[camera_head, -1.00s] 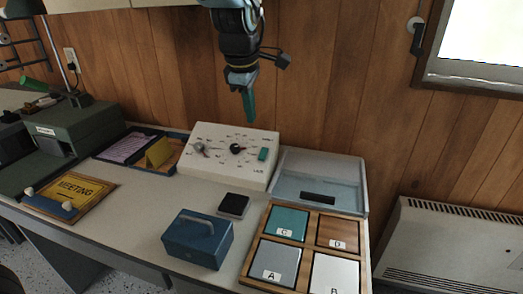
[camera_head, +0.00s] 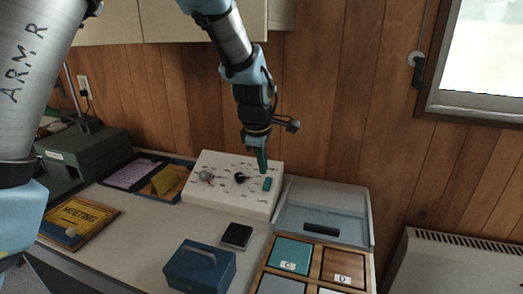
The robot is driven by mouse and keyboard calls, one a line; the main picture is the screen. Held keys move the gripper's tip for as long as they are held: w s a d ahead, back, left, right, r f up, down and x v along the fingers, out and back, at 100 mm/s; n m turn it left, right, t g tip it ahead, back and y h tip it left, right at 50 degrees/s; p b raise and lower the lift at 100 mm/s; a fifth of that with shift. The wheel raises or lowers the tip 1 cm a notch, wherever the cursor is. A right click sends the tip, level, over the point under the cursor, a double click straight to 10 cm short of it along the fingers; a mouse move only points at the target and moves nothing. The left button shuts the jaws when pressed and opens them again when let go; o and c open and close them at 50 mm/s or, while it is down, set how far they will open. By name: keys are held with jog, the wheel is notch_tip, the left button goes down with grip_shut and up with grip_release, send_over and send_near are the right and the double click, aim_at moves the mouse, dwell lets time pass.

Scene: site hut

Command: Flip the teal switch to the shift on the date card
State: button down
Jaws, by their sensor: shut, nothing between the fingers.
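A white control panel (camera_head: 220,197) with a sloped face stands on the desk against the wood wall. A teal switch (camera_head: 267,184) is at the right of its face. A black knob (camera_head: 240,177) is near the middle and a grey knob or lever (camera_head: 206,176) is at the left. The panel's small labels are too small to read. My gripper (camera_head: 262,168) is shut and empty, pointing down, its tip just above or in front of the teal switch; I cannot tell if they touch. A yellow folded card (camera_head: 164,180) stands in a tray left of the panel; its text is not readable.
A clear-lidded box (camera_head: 325,215) and a wooden tray with lettered tiles (camera_head: 292,256) are to the right. A blue box (camera_head: 200,268) and a small black pad (camera_head: 236,235) are in front. A MEETING sign (camera_head: 80,217) lies left.

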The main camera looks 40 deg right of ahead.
aim_at(266, 186)
jog(key=p+x, duration=0.1)
jog(key=x, duration=0.5)
jog(key=shift+f, duration=0.1)
